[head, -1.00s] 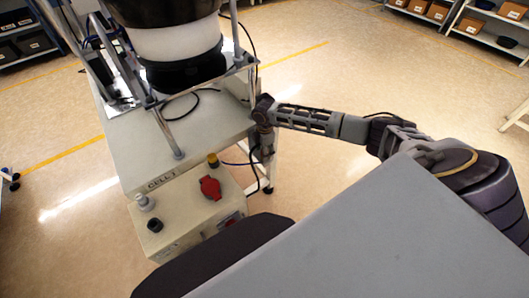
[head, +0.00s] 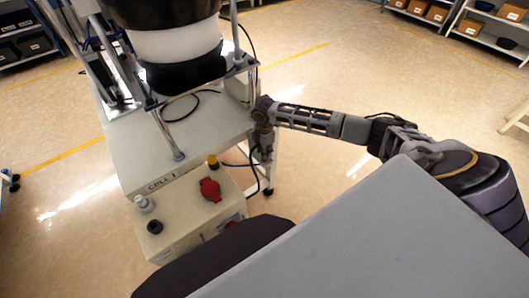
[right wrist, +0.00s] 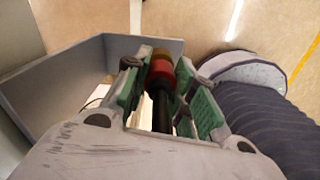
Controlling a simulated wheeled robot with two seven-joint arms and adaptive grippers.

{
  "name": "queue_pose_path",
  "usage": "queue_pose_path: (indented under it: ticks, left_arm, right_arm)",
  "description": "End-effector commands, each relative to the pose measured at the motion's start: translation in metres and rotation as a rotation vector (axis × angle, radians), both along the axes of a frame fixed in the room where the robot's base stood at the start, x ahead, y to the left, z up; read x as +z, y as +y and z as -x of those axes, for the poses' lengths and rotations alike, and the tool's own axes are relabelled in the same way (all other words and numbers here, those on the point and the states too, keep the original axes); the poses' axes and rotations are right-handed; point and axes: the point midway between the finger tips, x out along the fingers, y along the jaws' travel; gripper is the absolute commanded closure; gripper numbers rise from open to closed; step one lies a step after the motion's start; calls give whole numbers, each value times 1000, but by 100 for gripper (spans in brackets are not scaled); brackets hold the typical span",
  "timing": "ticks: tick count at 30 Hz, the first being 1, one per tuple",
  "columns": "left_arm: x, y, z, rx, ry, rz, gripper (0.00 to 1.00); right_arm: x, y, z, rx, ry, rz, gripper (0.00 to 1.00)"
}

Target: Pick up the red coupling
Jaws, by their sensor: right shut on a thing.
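The red coupling (right wrist: 160,74) shows in the right wrist view as a red barrel with a brass-coloured end and a black stem or hose. It lies between the green-sided fingers of my right gripper (right wrist: 168,85), which is shut on it. In the head view my right gripper (head: 263,148) points down beside the right edge of the cell's table (head: 150,135). The coupling cannot be made out there. My left gripper is in neither view.
A cream control box (head: 185,215) with a red switch (head: 210,189) and several knobs stands at the table's front. A bowl feeder (head: 180,50) in a metal frame stands on the table. A thin dark hose (head: 238,165) runs beside my gripper. Open floor lies to the right.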

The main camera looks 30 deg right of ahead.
Motion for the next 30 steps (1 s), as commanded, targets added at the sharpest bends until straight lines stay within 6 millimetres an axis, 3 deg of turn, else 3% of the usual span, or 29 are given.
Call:
queue_pose_path:
  ticks: [18,30]
  left_arm:
    - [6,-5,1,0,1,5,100]
    - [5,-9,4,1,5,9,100]
  right_arm:
    - [82,0,-1,0,-3,0,100]
    - [90,0,-1,0,-2,0,100]
